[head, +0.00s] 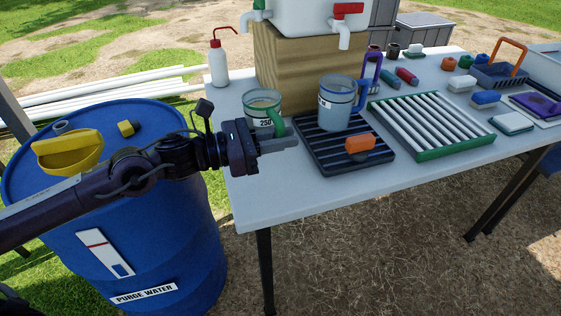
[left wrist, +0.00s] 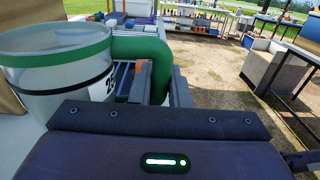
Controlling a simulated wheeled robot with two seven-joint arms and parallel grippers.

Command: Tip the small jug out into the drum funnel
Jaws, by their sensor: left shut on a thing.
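The small jug (head: 262,104) is clear with a green rim, a green handle and a "250" mark. It stands upright at the table's left part, beside the black slatted rack. My left gripper (head: 277,140) is shut on its green handle; in the left wrist view the handle (left wrist: 150,62) is between the fingers and the jug (left wrist: 62,75) is at the left. I cannot tell whether the jug touches the table. The yellow drum funnel (head: 68,150) sits on top of the blue drum (head: 150,240), behind my left arm. My right gripper is not in view.
A larger blue-rimmed jug (head: 336,105) stands on the black rack (head: 325,158), near an orange-handled item (head: 360,145). A wash bottle (head: 218,62) and a wooden block (head: 300,70) under a white tank are behind. The table's front left strip is clear.

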